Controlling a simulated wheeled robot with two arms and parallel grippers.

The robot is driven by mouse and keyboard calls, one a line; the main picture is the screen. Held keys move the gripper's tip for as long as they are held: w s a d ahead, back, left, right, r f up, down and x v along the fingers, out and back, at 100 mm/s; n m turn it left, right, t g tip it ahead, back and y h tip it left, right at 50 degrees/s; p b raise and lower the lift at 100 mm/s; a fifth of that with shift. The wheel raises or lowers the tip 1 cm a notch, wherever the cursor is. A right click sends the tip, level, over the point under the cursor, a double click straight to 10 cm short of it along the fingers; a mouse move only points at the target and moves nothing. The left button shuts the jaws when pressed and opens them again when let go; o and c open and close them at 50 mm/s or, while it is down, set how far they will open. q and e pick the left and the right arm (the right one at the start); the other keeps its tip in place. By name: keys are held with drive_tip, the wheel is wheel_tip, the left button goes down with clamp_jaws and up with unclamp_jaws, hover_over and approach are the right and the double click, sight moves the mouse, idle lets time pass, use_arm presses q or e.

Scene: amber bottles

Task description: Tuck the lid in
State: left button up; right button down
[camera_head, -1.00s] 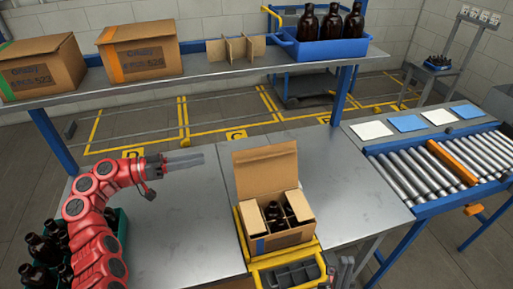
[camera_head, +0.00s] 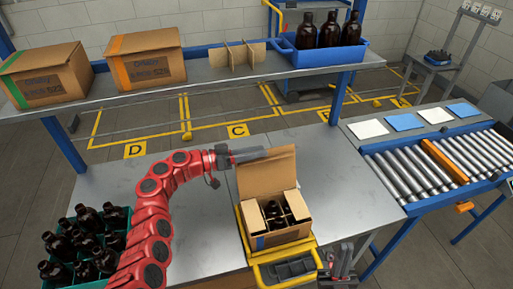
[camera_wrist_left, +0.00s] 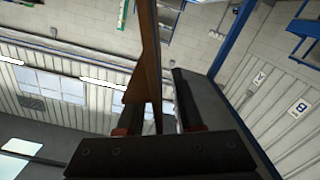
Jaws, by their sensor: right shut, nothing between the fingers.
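The open cardboard box (camera_head: 284,238) sits on a yellow-edged stand at the bench front, with dark bottles (camera_head: 275,209) inside. Its lid (camera_head: 268,178) stands up at the rear, tilted back. Its side flaps look folded inward. My left gripper (camera_head: 250,155) is at the lid's upper left edge; contact cannot be told. In the left wrist view its fingers (camera_wrist_left: 160,118) are apart, with a brown strip, probably the lid edge-on (camera_wrist_left: 147,45), by the left finger. My right gripper (camera_head: 338,257) is shut and empty, low and right of the box.
A teal crate of bottles (camera_head: 120,224) stands at the lower left. The shelf behind holds two closed boxes (camera_head: 146,60), a cardboard divider (camera_head: 246,58) and a blue bottle tray (camera_head: 322,50). A roller conveyor (camera_head: 420,170) is on the right.

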use_arm(q)
drive_tip(key=shift+d, duration=0.1)
clamp_jaws()
idle(1.4)
